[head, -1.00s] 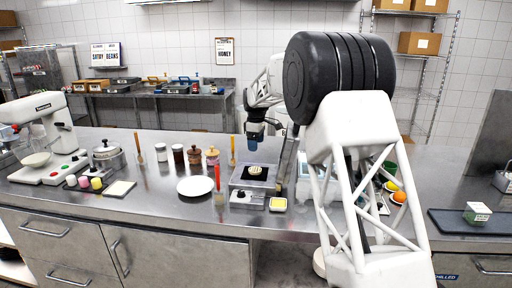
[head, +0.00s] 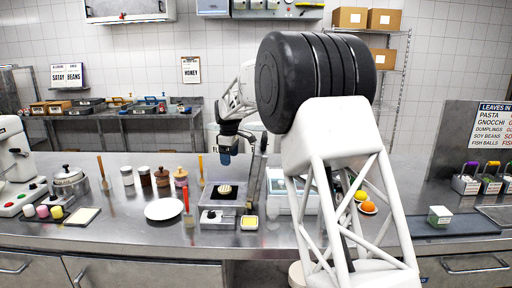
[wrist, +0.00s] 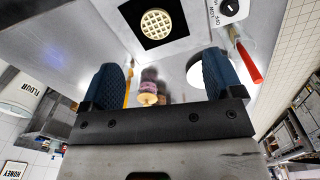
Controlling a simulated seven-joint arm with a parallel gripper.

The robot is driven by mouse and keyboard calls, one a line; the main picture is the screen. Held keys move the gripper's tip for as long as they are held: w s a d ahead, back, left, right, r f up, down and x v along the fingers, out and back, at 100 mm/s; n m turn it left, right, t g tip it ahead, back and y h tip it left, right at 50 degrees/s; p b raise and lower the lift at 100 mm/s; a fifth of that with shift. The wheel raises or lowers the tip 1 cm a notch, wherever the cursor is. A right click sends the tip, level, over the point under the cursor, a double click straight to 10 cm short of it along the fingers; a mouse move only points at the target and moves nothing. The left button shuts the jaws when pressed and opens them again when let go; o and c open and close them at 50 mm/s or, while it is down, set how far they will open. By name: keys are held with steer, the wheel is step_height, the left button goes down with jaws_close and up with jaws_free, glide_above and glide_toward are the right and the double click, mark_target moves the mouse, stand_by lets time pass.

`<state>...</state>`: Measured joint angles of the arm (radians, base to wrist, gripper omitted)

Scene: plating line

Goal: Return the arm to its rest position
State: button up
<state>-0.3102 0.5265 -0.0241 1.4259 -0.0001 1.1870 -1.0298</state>
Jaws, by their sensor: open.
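My gripper (head: 225,152) is above the steel counter, over the back of a small hotplate-like appliance (head: 213,217). In the wrist view my gripper (wrist: 160,82) shows two blue fingers spread wide apart with nothing held between them. A round waffle-like disc (head: 225,189) lies on the black plate of the appliance; it shows from close by in the wrist view (wrist: 156,24). The fingers are apart from it. My white lattice arm covers part of the counter to the right of the appliance.
A white plate (head: 164,209), a red-handled brush (head: 187,204) and several jars stand left of the appliance. Orange (head: 368,207) and yellow fruit lie behind my arm. The counter's right has a dark mat (head: 455,223) with a small tub (head: 439,216).

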steer(key=s+d+r+m+t, duration=0.1)
steer(key=s+d+r+m, duration=0.1)
steer(key=s+d+r, duration=0.6)
steer(key=s+d+r+m+t, duration=0.1)
steer(key=s+d+r+m, duration=0.3)
steer(key=s, duration=0.7)
steer(key=s+d+r+m+t, duration=0.1)
steer(key=s+d+r, duration=0.5)
steer(key=s, duration=0.4)
steer(key=s+d+f+m+t, duration=0.1)
steer(key=s+d+f+m, duration=0.25)
steer(key=s, duration=0.85)
steer(key=s+d+f+m+t, duration=0.15)
steer(key=s+d, duration=0.35)
steer(key=s, duration=0.7)
steer(key=s+d+f+m, duration=0.3)
steer(key=s+d+f, duration=0.1)
steer(key=s, duration=0.8)
step_height(320, 180, down, 9)
steer(key=w+g, duration=0.1)
steer(key=g, duration=0.2)
steer(key=shift+m, duration=0.3)
